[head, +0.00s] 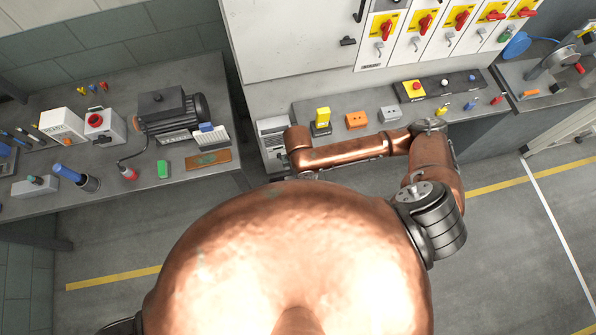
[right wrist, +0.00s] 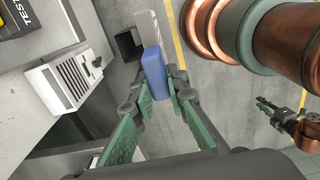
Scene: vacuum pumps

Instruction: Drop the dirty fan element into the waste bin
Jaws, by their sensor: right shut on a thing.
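My right gripper (right wrist: 160,95) is shut on the blue grip of a fan element (right wrist: 153,72) in the right wrist view. Its pale grey plate (right wrist: 152,35) sticks out beyond the fingertips. A dark, square, open-looking box (right wrist: 129,45), possibly the waste bin, shows just left of the plate; its inside cannot be made out. In the head view the right gripper and held element are hidden behind my own body and arm. A similar white element with a blue grip (head: 211,135) stands on the left bench. My left gripper (right wrist: 264,104) shows small in the right wrist view; its jaw state is unclear.
A white vented box (right wrist: 72,79) on the bench edge is left of my right gripper; it also shows in the head view (head: 273,128). The left bench (head: 215,178) carries a motor (head: 172,115) and tools. The floor (head: 110,240) between benches looks clear.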

